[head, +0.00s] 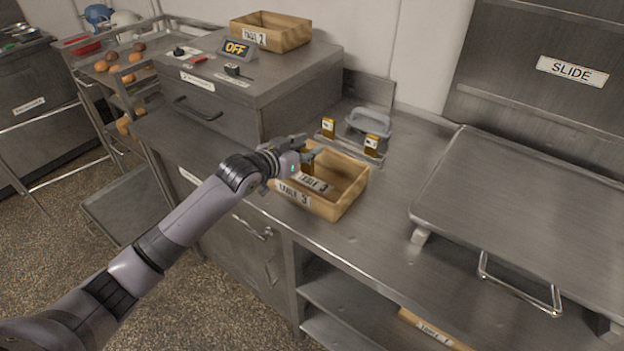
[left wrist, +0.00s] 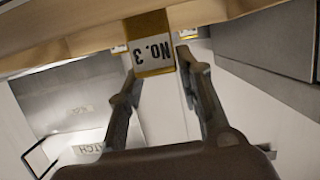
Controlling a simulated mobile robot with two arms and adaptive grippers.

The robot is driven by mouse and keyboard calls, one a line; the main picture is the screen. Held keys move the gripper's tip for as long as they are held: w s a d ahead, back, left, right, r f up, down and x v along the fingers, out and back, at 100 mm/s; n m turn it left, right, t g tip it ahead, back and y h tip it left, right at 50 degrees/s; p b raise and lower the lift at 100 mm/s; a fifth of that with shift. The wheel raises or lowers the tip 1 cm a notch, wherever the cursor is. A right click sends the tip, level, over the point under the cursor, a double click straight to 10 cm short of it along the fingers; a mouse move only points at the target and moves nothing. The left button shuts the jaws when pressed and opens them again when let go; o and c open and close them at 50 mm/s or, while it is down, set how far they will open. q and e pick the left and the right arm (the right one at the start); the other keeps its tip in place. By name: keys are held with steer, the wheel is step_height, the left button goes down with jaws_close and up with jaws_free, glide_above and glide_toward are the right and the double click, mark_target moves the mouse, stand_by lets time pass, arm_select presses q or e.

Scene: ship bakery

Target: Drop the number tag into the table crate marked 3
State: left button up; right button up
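The wooden crate marked Table 3 (head: 348,202) stands on the steel counter near its front edge. My left gripper (head: 304,157) is over the crate's left side. In the left wrist view the gripper (left wrist: 156,75) has its fingers on either side of the number tag (left wrist: 153,52), a yellow-brown block with a white face reading "No. 3". The fingers appear shut on it. In the head view the tag (head: 308,163) shows partly behind the fingers, above or just inside the crate. The crate's wood (left wrist: 85,35) crosses the top of the wrist view. My right gripper is out of view.
A metal rack with a grey handle (head: 369,122) stands behind the crate and holds two other tags (head: 328,127). A crate marked Table 2 (head: 285,40) sits on the steel box at the back. Another crate (head: 432,330) is on the lower shelf. A raised steel slab (head: 530,195) is at the right.

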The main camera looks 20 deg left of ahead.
arm_select(q)
steer(key=o, duration=0.4)
steer(key=shift+o, duration=0.2)
steer(key=v, duration=1.2)
